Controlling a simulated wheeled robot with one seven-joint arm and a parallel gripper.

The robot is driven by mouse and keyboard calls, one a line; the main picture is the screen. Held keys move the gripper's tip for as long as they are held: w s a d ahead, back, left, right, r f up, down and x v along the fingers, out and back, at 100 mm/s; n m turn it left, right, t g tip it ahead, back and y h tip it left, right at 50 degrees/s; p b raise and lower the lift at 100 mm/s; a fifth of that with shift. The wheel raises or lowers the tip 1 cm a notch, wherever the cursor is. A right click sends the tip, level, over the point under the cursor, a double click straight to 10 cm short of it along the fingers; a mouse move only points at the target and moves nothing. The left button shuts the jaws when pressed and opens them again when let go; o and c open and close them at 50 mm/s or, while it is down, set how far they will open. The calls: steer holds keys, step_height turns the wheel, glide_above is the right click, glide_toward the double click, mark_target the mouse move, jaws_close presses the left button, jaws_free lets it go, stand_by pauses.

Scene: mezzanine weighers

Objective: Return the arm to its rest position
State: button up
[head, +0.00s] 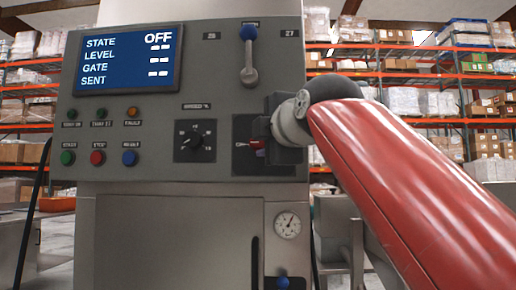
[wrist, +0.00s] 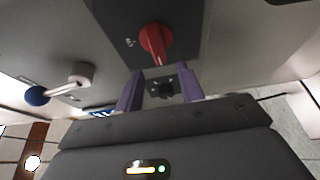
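My arm (head: 410,185), red and glossy, reaches in from the right in the head view to the front of a grey control panel (head: 220,110). My gripper (head: 266,144) is close to a red rotary switch (head: 257,144) at the panel's lower right and partly hides it. In the wrist view, the two purple fingers of my gripper (wrist: 160,74) stand apart with no object held between them. The red switch (wrist: 157,40) shows just beyond the fingertips on its dark plate. Whether a finger touches the switch, I cannot tell.
The screen (head: 128,58) reads STATE OFF. A blue-balled lever (head: 249,58) stands above the gripper; it also shows in the wrist view (wrist: 38,96). A black dial (head: 195,141) and several buttons are left. A gauge (head: 288,224) sits below. Loaded racks (head: 420,75) stand behind.

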steer(key=shift+v, duration=1.25)
